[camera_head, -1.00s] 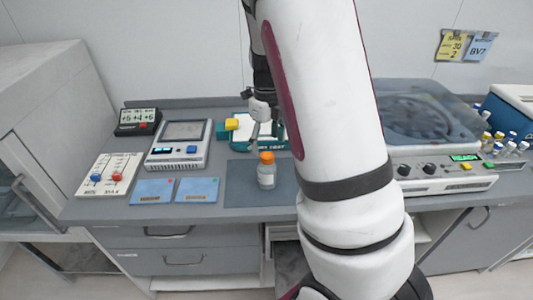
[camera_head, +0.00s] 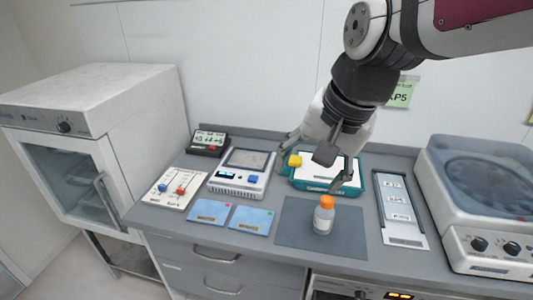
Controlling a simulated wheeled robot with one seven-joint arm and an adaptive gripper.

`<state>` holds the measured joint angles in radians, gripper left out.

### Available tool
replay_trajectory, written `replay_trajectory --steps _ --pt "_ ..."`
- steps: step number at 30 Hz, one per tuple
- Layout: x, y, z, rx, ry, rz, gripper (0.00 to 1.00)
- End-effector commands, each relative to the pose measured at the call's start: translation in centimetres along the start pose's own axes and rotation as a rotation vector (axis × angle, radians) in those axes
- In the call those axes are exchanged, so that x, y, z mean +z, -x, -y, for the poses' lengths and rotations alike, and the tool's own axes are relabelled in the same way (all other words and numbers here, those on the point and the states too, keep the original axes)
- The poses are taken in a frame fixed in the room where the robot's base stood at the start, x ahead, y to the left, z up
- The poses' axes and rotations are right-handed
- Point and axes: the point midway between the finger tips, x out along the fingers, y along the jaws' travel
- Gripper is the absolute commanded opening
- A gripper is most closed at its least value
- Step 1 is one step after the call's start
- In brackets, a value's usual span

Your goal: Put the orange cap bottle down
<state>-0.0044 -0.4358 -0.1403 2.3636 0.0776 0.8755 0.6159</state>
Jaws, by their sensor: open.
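The orange cap bottle (camera_head: 323,217), a small clear and white bottle with an orange cap, stands upright on a dark grey mat (camera_head: 295,239) on the counter. My gripper (camera_head: 318,170) is open and empty. It hangs above and behind the bottle, in front of the teal-edged device, with its fingers apart from the bottle.
A teal and white device (camera_head: 349,188) with a yellow block lies behind the mat. Two blue cards (camera_head: 251,220) and a grey meter (camera_head: 241,180) are to the left. A tray panel (camera_head: 400,215) and a centrifuge (camera_head: 487,220) are to the right.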

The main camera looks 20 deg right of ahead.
Motion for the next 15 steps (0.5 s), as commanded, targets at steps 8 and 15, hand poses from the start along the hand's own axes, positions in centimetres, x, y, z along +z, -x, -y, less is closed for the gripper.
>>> replay_trajectory --steps 8,15 --pt "5.0 3.2 -1.7 -0.002 0.659 -0.133 0.69" --pt "6.0 3.6 -2.2 0.016 0.81 -0.163 0.69"
